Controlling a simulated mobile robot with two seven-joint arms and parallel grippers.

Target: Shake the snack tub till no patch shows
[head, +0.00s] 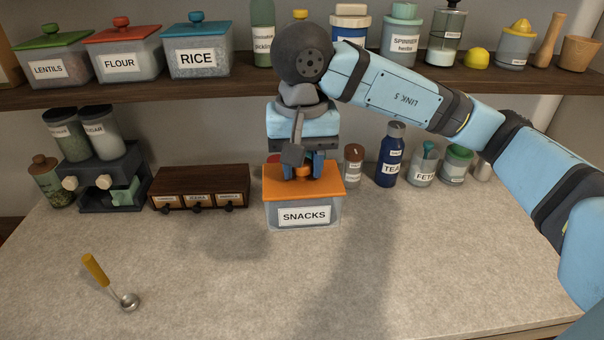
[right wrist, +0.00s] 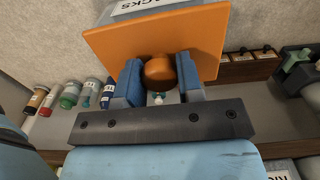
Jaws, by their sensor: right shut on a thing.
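The snack tub (head: 304,215) is a clear box with an orange lid and a "SNACKS" label, in the middle of the counter in the head view. My right gripper (head: 303,168) is above it, shut on the lid's round knob. In the right wrist view the orange lid (right wrist: 205,47) fills the top and its knob (right wrist: 160,71) sits between the blue fingers. The tub looks upright. I cannot tell whether its base touches the counter. The contents and any patch cannot be made out. My left gripper is not in view.
A wooden drawer box (head: 200,188) stands left of the tub, a dispenser stand (head: 112,180) further left. A dark blue tea bottle (head: 390,155) and several jars stand to the right. A yellow-handled ladle (head: 110,281) lies front left. A loaded shelf (head: 230,88) runs behind.

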